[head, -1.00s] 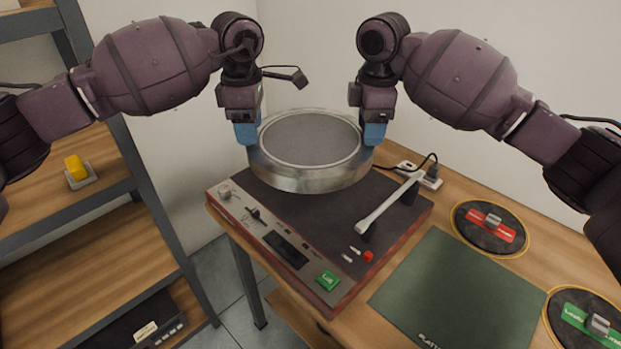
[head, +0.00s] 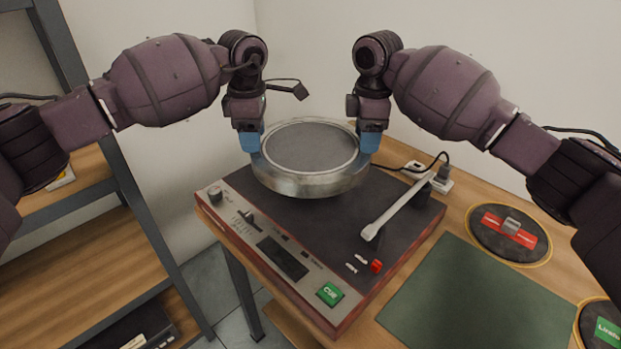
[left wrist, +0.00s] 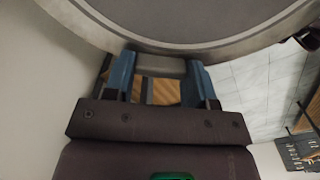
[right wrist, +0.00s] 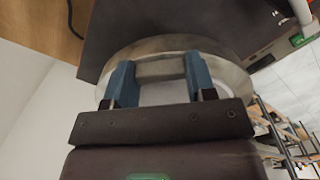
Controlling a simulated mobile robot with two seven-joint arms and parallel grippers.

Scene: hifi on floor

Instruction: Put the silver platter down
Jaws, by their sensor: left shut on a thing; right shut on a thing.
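The silver platter (head: 312,181), a round metal disc with a grey top, is held level between my two grippers over the rear of the turntable (head: 330,228). My left gripper (head: 251,146) is shut on the platter's left side, and its blue fingers show at the rim in the left wrist view (left wrist: 157,72). My right gripper (head: 369,144) is shut on the right side, also seen in the right wrist view (right wrist: 158,75). The platter hides the deck beneath it, and I cannot tell whether it touches the deck. A dark green mat (head: 480,300) lies on the table to the right.
The white tonearm (head: 402,208) lies right of the platter. A power strip (head: 428,176) with a cable is behind it. A round pad with a red label (head: 509,235) and one with a green label (head: 606,330) lie on the right. A shelf (head: 85,245) stands at left.

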